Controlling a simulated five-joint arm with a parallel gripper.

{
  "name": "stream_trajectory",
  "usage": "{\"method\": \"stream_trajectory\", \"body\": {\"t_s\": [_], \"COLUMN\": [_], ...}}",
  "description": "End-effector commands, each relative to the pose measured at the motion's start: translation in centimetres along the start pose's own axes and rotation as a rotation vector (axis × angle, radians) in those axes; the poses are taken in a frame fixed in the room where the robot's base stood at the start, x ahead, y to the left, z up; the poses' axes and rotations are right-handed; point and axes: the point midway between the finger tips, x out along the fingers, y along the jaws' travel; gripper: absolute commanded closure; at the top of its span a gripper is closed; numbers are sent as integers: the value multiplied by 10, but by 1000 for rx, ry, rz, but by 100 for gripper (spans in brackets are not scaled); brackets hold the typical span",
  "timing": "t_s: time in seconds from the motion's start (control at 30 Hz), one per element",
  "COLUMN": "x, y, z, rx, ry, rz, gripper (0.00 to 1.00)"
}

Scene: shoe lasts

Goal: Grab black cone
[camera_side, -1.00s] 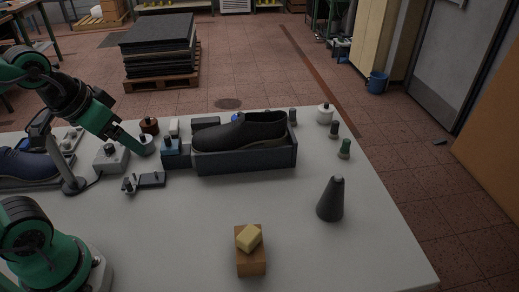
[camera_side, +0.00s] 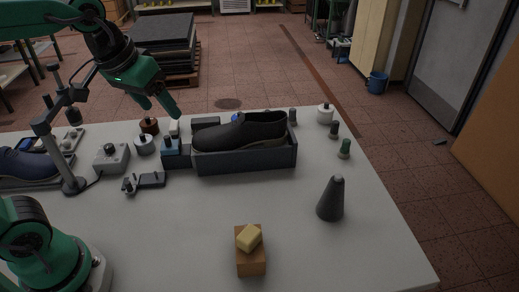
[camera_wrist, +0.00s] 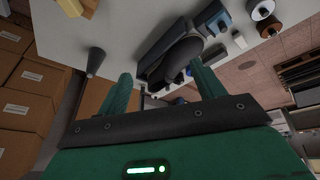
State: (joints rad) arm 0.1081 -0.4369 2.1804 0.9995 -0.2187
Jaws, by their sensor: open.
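The black cone (camera_side: 331,199) stands upright on the right part of the pale table, with a narrow rounded top. It also shows in the wrist view (camera_wrist: 95,62) at the upper left, beyond my left finger. My gripper (camera_side: 160,108) is at the upper left in the side view, raised above the back of the table and well apart from the cone. In the wrist view my gripper (camera_wrist: 160,85) shows two green fingers spread wide with nothing between them.
A tray (camera_side: 247,161) holding a dark shoe (camera_side: 240,134) lies between my gripper and the cone. A wooden block (camera_side: 250,263) with a yellow piece (camera_side: 249,237) stands front centre. Small bottles (camera_side: 344,149) line the right back edge. The table around the cone is clear.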

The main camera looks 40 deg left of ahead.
Motion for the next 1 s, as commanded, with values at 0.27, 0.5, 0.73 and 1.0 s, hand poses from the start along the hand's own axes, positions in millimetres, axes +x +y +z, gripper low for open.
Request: {"method": "stream_trajectory", "body": {"t_s": [0.27, 0.5, 0.73, 1.0], "x": [10, 29, 55, 94], "y": [40, 78, 120, 171], "z": [-53, -90, -118, -140], "rx": [-78, -145, -208, -279], "ry": [-71, -129, -183, -241], "rz": [7, 1, -14, -43], "gripper": [32, 32, 32, 32]}}
